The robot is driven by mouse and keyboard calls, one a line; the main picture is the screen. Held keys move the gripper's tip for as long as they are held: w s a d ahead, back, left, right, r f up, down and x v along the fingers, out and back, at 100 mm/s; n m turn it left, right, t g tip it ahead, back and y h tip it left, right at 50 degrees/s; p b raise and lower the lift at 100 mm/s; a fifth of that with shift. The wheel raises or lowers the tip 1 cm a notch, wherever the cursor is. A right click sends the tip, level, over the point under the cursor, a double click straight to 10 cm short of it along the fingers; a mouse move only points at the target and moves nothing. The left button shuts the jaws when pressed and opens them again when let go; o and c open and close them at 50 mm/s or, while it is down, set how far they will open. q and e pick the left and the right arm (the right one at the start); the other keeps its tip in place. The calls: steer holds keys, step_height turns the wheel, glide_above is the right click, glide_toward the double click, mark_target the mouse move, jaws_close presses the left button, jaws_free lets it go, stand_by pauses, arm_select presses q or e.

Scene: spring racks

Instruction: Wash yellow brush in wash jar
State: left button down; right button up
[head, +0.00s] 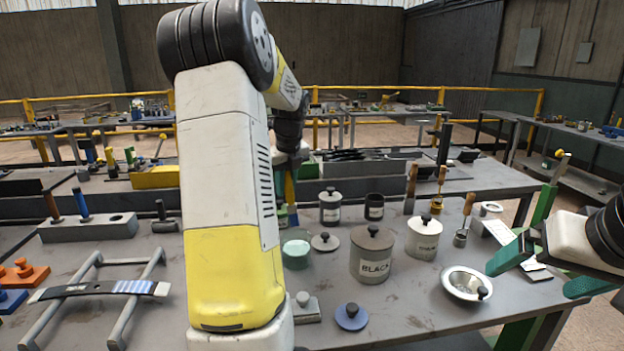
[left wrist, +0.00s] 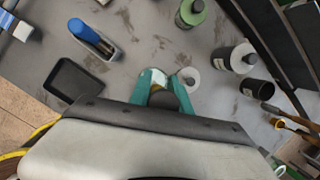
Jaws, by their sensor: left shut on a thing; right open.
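My left arm fills the middle of the head view. Its gripper (head: 292,160) is partly hidden behind my forearm and is shut on the yellow brush (head: 290,188), a slim upright handle with yellow and blue showing. In the left wrist view its green fingertips (left wrist: 168,82) are close together, and the brush between them is mostly hidden. The wash jar (head: 296,252), a glassy open jar with pale green content, stands below the brush. I cannot tell whether the brush tip is inside it. My right gripper (head: 540,268) is open and empty at the right table edge.
A grey lid (head: 325,242) lies right of the jar. The BLACK pot (head: 372,255), a cream pot (head: 423,238) and a metal bowl (head: 467,284) stand further right. A blue lid (head: 351,317) lies in front. A rack (head: 98,290) holds a striped strip at left.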

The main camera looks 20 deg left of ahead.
mark_target(291, 222)
arm_select(q)
steer(key=shift+d+f, duration=0.2)
steer(key=shift+f, duration=1.8)
steer(key=shift+d+f, duration=0.15)
steer(key=shift+f, duration=1.85)
steer(key=shift+d+f, duration=0.2)
steer(key=shift+f, duration=1.8)
